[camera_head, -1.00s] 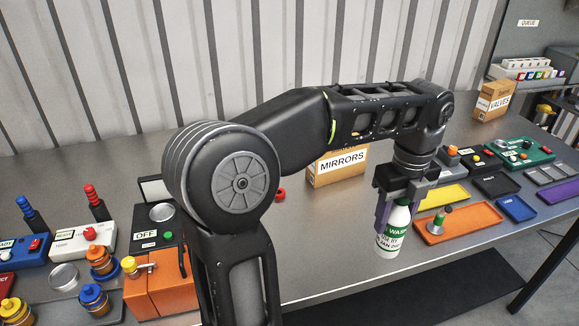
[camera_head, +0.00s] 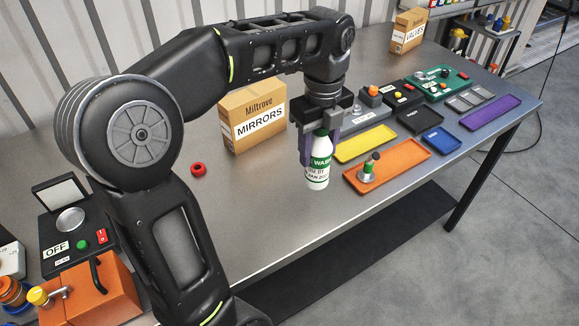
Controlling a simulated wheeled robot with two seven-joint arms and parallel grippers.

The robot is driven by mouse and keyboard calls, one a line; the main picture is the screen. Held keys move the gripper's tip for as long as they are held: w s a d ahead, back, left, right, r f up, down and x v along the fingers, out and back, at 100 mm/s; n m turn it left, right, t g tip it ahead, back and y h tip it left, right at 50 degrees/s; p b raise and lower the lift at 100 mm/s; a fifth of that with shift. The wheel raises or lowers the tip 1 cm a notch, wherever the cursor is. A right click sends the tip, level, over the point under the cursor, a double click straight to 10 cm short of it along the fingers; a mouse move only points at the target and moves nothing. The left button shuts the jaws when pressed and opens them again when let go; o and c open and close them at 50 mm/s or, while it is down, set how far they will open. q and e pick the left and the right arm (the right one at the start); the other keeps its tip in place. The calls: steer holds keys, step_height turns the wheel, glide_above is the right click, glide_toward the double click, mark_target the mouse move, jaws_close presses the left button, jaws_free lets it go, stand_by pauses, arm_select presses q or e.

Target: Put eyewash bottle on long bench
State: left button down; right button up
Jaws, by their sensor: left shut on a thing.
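The eyewash bottle (camera_head: 317,172) is white with a green label band reading "WASH". It is upright over the long bench (camera_head: 262,200), left of the orange tray. My left gripper (camera_head: 320,150) points down and is shut on the bottle's upper part, its fingers on either side. The fingers and palm hide the bottle's top. I cannot tell whether the bottle's base touches the bench top. My right gripper is not in view.
A MIRRORS box (camera_head: 252,118) stands behind. A red ring (camera_head: 198,169) lies left. Bare bench lies between ring and bottle.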

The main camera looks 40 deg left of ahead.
mark_target(316, 178)
arm_select(q)
step_height(316, 178, down, 5)
steer(key=shift+f, duration=0.2)
steer(key=shift+f, duration=0.1)
step_height(316, 178, down, 3)
steer(key=shift+f+p, duration=0.1)
steer(key=shift+p, duration=0.25)
steer(key=shift+f, duration=0.15)
steer(key=shift+f, duration=0.2)
steer(key=c, duration=0.7)
jaws_free()
steer(key=shift+o, duration=0.2)
steer(key=shift+r, duration=0.15)
